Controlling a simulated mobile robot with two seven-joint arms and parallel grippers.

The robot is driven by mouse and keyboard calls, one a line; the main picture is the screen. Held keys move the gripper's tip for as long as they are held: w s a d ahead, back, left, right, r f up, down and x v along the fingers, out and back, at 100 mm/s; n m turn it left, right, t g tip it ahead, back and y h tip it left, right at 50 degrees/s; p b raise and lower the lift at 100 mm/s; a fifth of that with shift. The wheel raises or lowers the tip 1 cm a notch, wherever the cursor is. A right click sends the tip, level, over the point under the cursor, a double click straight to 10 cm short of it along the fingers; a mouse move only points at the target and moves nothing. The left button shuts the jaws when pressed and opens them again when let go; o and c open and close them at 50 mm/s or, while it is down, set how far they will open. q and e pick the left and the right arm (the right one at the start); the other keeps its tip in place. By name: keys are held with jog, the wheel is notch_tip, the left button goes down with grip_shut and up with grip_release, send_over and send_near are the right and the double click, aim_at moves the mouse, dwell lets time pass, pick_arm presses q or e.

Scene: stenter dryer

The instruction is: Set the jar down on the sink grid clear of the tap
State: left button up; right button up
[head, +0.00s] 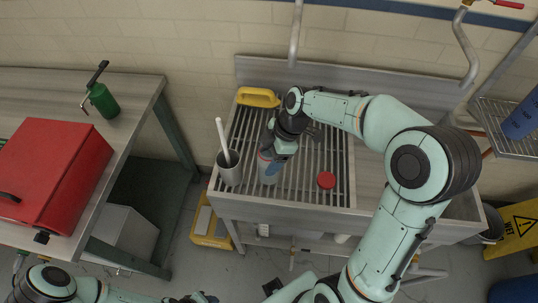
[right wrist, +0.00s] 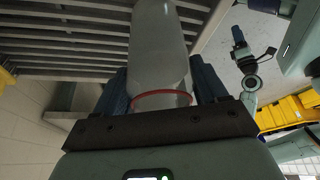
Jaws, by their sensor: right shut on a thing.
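The jar is pale grey and translucent with a red ring; it shows in the head view (head: 268,172) and the right wrist view (right wrist: 160,50). My right gripper (head: 276,160) is shut on it, with a blue finger on each side (right wrist: 162,95). The jar is over the front left part of the slatted sink grid (head: 300,190), right of the grey cup; whether it touches the bars I cannot tell. A grey pipe, apparently the tap (head: 295,40), hangs at the back, well behind the jar. My left gripper (head: 198,298) is partly cut off at the bottom edge.
A grey cup with a white stick (head: 230,172) stands close left of the jar. A round red lid (head: 326,180) lies to its right, and a yellow object (head: 258,97) is at the back left. Bare bars lie between jar and lid. A red box (head: 50,170) sits on the left table.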

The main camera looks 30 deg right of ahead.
jog(key=o, duration=1.4)
pick_arm(q)
jog(key=shift+s, duration=0.1)
jog(key=shift+w+r+p, duration=0.55)
jog(key=shift+w+r, duration=0.05)
jog(key=shift+r, duration=0.1)
pick_arm(e)
jog(key=v, duration=1.2)
jog(key=shift+r, duration=0.2)
